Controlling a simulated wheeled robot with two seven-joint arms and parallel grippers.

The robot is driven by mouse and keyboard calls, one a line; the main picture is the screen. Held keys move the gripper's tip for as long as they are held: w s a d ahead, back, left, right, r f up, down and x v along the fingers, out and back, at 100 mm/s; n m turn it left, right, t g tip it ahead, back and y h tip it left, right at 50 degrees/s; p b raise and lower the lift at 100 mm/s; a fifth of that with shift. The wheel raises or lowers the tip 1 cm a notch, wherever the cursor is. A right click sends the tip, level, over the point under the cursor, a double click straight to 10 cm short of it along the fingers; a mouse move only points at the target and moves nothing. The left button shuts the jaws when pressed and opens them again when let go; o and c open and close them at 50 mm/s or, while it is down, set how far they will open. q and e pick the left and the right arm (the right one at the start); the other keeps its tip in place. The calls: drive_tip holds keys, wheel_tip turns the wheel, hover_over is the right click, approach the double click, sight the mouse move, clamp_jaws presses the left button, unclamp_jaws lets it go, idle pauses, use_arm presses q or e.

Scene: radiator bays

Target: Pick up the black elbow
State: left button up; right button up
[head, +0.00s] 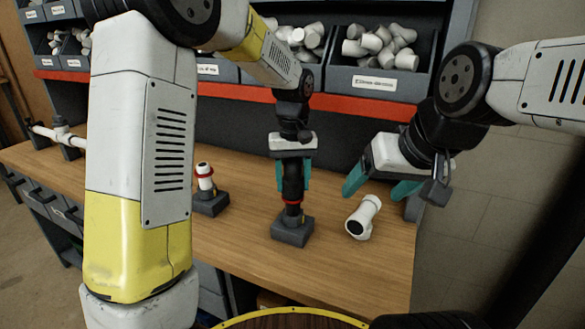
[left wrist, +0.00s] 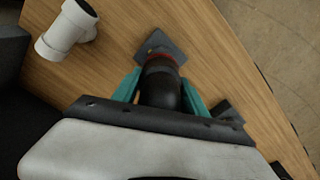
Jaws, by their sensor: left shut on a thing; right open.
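The black elbow (head: 292,181) stands upright on a grey block (head: 291,232), with a red ring (head: 293,207) at its lower end. My left gripper (head: 293,178) comes from above with its teal fingers on both sides of the elbow, shut on it. In the left wrist view the black elbow (left wrist: 160,88) sits between the fingers, with the grey block (left wrist: 152,45) beyond it. Whether the elbow is clear of the block cannot be told. My right gripper (head: 378,190) is open and empty to the right, above the table.
A white fitting (head: 363,218) lies on the wooden table (head: 330,265) right of the block. A white piece with a red ring (head: 204,178) stands on another grey block (head: 211,203) to the left. Bins of white fittings (head: 377,80) line the back above a red rail (head: 345,105).

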sight(293, 160)
use_arm(q)
drive_tip(key=shift+r, duration=0.1)
drive_tip(key=shift+r, duration=0.6)
wheel_tip(293, 160, up, 2)
drive_tip(key=shift+r, duration=0.15)
drive_tip(key=s+r, duration=0.1)
drive_tip(key=s, duration=1.4)
drive_tip(key=w, duration=1.5)
drive_tip(key=shift+f, duration=2.2)
drive_tip(key=shift+f, duration=1.05)
drive_tip(key=o, duration=1.5)
drive_tip(key=shift+r, duration=0.1)
